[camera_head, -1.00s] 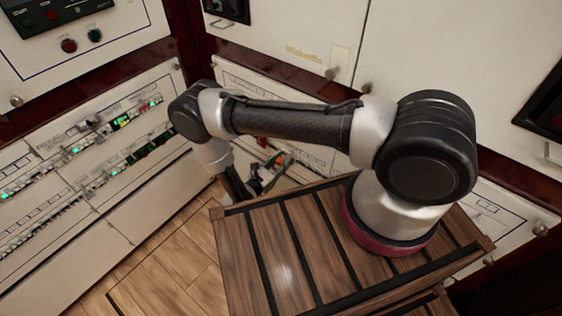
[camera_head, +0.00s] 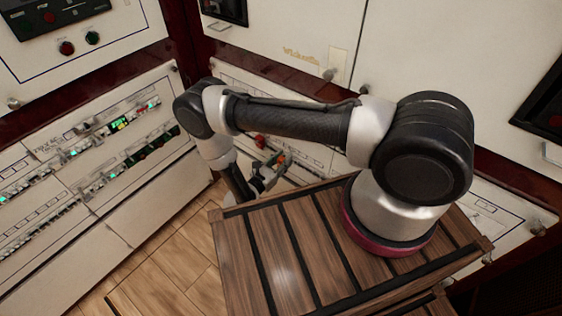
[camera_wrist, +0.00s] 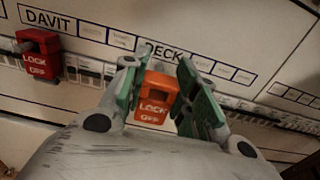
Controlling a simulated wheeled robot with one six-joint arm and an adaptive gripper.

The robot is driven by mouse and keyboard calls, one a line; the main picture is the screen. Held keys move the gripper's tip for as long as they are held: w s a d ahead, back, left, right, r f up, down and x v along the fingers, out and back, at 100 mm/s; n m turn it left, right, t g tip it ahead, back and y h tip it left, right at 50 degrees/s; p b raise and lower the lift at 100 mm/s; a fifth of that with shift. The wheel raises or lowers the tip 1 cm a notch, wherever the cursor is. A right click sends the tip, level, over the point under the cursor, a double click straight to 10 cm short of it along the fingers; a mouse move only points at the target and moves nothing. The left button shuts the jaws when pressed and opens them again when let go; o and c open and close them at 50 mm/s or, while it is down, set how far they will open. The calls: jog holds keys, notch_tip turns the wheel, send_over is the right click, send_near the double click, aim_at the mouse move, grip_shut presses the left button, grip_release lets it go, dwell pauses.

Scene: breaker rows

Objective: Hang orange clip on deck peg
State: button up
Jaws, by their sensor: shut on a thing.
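The orange clip (camera_wrist: 154,98), marked LOCK OFF, is between the green-padded fingers of my gripper (camera_wrist: 158,88) in the wrist view. My gripper is shut on it. The clip is upright in front of the breaker row under the DECK label (camera_wrist: 163,52). I cannot tell whether it touches the panel; the deck peg is not visible, perhaps behind the clip or fingers. In the head view, my gripper (camera_head: 268,174) is small, beyond the wooden top, with a bit of orange at its tips.
A red LOCK OFF clip (camera_wrist: 39,54) hangs under the DAVIT label (camera_wrist: 48,20), left of my gripper. Breaker switches (camera_wrist: 95,68) run along the white panel. In the head view, a slatted wooden top (camera_head: 290,255) lies below my arm, and another breaker panel (camera_head: 90,160) stands at left.

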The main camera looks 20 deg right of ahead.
jog(key=shift+x, duration=1.15)
jog(key=o, duration=1.1)
jog(key=shift+o, duration=0.2)
jog(key=v, duration=1.2)
